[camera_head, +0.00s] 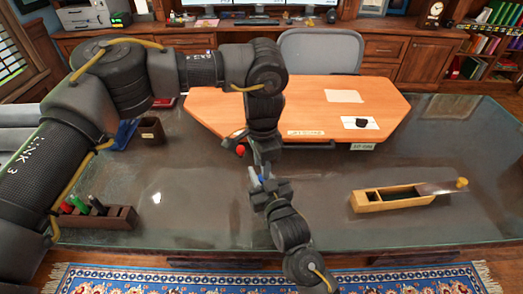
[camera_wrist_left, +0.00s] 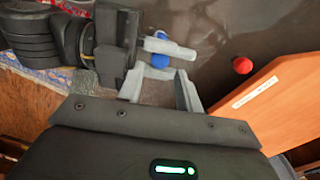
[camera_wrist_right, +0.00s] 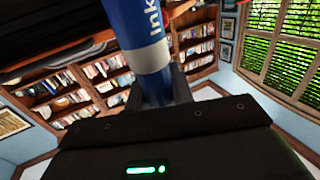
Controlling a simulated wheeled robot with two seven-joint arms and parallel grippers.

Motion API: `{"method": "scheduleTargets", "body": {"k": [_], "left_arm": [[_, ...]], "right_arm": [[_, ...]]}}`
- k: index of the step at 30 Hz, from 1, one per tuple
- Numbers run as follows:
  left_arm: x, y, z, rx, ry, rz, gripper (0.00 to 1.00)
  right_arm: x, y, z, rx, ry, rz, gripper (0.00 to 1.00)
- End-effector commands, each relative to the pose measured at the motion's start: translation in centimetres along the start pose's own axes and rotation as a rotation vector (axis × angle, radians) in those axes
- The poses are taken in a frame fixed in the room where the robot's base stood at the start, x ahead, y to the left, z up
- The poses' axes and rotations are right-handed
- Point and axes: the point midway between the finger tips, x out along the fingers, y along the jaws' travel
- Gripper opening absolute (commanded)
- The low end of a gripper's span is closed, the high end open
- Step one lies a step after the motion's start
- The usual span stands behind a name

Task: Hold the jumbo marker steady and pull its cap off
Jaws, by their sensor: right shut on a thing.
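The blue jumbo marker (camera_wrist_right: 135,25) with white lettering and a pale band fills the top middle of the right wrist view. My right gripper (camera_wrist_right: 155,95) is shut on it. In the head view my right gripper (camera_head: 262,184) is above the desk's middle, and only a bit of blue shows there. My left gripper (camera_head: 260,163) is just beyond it, pointing down. In the left wrist view my left gripper (camera_wrist_left: 158,88) has its fingers apart with nothing between them. Blue parts of the marker (camera_wrist_left: 160,60) show past them, around the right fingers. I cannot make out the cap's edge.
A small red round thing (camera_head: 240,150) lies near my left gripper. An orange board (camera_head: 300,105) covers the desk's back. A wooden box (camera_head: 385,205) stands right, a pen holder (camera_head: 120,215) with several pens front left, and a dark cup (camera_head: 152,130) behind. The right front is mostly clear.

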Motion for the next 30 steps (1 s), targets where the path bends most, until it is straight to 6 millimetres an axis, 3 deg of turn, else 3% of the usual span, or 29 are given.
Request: {"method": "scheduleTargets", "body": {"k": [9,15,23,30], "left_arm": [[4.9,0.0,0.0,0.001,-0.001,-0.001,0.35],[6.0,0.0,0.0,0.001,0.001,0.000,0.35],[6.2,0.0,0.0,0.001,0.001,-0.001,0.35],[6.1,0.0,0.0,0.001,0.001,-0.001,0.06]], "right_arm": [[0.0,0.0,0.0,0.000,-0.001,0.000,0.01],[0.0,0.0,0.0,0.000,-0.001,0.000,0.01],[0.0,0.0,0.0,0.000,-0.001,0.000,0.01],[0.0,0.0,0.0,0.000,-0.001,0.000,0.01]]}}
